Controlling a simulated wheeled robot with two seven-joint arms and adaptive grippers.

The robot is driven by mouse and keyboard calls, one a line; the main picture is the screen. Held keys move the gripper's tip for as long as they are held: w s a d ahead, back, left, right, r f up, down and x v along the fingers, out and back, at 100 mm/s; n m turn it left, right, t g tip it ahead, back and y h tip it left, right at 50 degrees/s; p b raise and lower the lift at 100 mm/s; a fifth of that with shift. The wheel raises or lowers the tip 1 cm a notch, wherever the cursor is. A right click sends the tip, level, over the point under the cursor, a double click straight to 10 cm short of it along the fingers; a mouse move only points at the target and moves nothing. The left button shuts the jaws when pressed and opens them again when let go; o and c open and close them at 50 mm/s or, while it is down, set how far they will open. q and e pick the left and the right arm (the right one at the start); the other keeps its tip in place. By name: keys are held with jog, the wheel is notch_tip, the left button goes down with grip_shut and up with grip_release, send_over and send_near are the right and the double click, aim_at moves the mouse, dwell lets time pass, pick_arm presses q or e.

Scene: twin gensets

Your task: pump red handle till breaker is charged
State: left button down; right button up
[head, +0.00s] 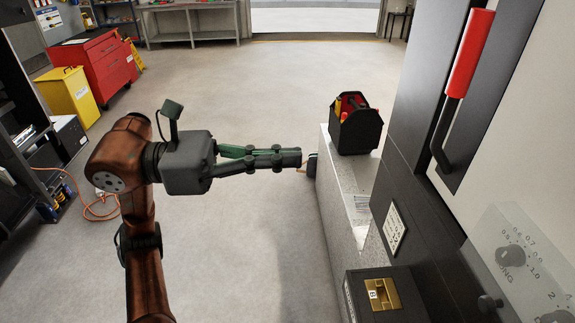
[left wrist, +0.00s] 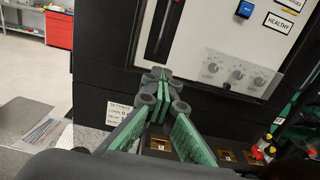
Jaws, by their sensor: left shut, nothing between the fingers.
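The red handle (head: 470,55) is a red grip on a black lever, upright in a dark recess of the tall cabinet at the right of the head view. My left gripper (head: 298,158) is shut and empty. It points right towards the cabinet, well left of the handle and apart from it. Its closed fingertips also show in the left wrist view (left wrist: 160,79), in front of the cabinet's dark lower edge. A pale panel with several dials (left wrist: 235,72) and a "HEALTHY" label (left wrist: 277,23) show there. I cannot read a charge indicator.
A black tool caddy (head: 357,132) stands on a grey ledge (head: 340,185) beside the cabinet. A black box with a brass plate (head: 381,294) sits low at its front. A red tool chest (head: 97,62) and yellow cabinet (head: 70,95) stand far left. The middle floor is clear.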

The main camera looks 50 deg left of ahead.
pick_arm(q)
jog(key=shift+s+a+f, duration=0.15)
jog(key=shift+s+f, duration=0.1)
jog(key=shift+s, duration=0.15)
jog(key=s+a+f, duration=0.7)
jog(key=s+a, duration=0.3)
jog(key=s, duration=0.3)
jog(key=shift+f+p, duration=0.35)
